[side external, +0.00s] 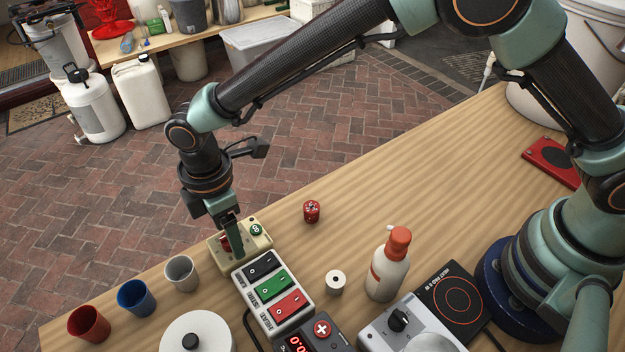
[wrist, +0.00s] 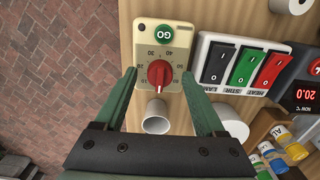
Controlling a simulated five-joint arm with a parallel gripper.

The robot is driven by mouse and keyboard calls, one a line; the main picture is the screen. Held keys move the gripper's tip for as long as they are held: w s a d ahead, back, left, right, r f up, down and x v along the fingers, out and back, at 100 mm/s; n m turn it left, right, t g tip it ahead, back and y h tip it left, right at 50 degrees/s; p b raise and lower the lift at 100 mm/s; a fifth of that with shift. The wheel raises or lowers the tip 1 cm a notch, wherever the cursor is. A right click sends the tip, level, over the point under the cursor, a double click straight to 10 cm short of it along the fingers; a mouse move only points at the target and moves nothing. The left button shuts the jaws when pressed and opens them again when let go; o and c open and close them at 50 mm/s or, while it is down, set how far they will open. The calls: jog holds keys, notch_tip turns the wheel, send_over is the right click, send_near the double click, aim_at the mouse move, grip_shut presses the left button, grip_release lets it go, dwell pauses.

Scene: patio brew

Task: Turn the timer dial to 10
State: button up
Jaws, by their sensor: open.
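The timer is a cream box with a round red dial (wrist: 158,74), printed numbers around it and a green GO button (wrist: 164,34). In the side view the timer box (side external: 262,240) stands near the table's far edge, partly hidden by my gripper (side external: 234,240). In the wrist view my gripper (wrist: 159,76) is open, one green finger on each side of the dial. Gaps show between fingers and dial, so it is not gripped. The dial's raised grip runs roughly up and down in the wrist view; its exact setting is too small to read.
A switch box (side external: 273,292) with black, green and red rockers stands close beside the timer. A white cup (side external: 181,272), blue cup (side external: 136,298) and red cup (side external: 88,324) stand to the left. A bottle (side external: 388,268) stands right. Bare table lies behind it.

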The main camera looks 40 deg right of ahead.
jog(key=shift+f, duration=0.2)
jog(key=shift+c, duration=0.4)
grip_shut()
jog(key=shift+m, duration=0.3)
jog(key=m, duration=0.4)
jog(key=shift+r+m, duration=0.1)
jog(key=shift+m, duration=0.2)
jog(key=m, duration=0.4)
jog(key=shift+m, duration=0.4)
